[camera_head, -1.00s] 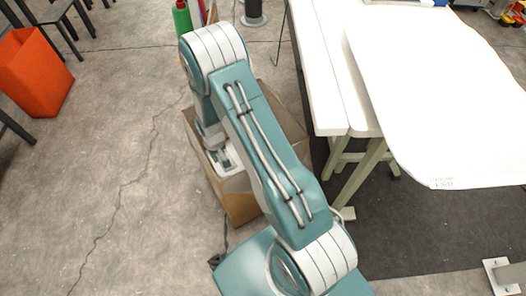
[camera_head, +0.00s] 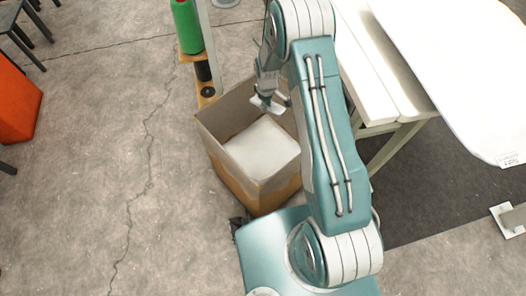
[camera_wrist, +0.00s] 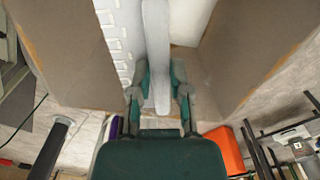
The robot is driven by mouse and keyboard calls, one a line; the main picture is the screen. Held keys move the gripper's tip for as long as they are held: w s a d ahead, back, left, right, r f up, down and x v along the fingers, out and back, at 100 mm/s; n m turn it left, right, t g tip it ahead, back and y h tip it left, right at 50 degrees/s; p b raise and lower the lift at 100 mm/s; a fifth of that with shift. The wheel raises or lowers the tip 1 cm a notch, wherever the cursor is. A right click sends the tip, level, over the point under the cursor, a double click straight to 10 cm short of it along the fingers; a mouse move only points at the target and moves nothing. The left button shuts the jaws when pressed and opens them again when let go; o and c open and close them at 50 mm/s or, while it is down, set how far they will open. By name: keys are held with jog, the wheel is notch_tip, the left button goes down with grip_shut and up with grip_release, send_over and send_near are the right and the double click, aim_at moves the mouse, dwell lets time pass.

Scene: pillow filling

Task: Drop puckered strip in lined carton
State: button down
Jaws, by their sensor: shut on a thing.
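The lined carton (camera_head: 228,172) stands on the floor in the head view, open at the top, with grey inner walls and a flat white surface inside. My gripper (camera_head: 266,103) is over its far rim side, pointing down. In the wrist view my gripper (camera_wrist: 160,82) is shut on the puckered strip (camera_wrist: 155,40), a pale band running between the fingers. White ruffled material lies along the band's left side and appears to belong to it. The carton's brown walls (camera_wrist: 68,45) flank the strip on both sides. How far the strip reaches down into the carton is unclear.
A white table (camera_head: 375,70) stands right of the carton, with a large white sheet (camera_head: 450,60) over it. A green bottle (camera_head: 187,27) is behind the carton. An orange bin (camera_head: 15,103) is at far left. The floor left of the carton is clear.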

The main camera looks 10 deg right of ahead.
jog(key=shift+w+d+r+n, duration=0.1)
jog(key=shift+w+d+n, duration=0.1)
jog(key=shift+d+n, duration=0.1)
jog(key=shift+d, duration=0.15)
jog(key=f, duration=0.6)
jog(key=shift+a, duration=0.2)
jog(key=c, duration=0.5)
grip_release()
jog(key=shift+a, duration=0.3)
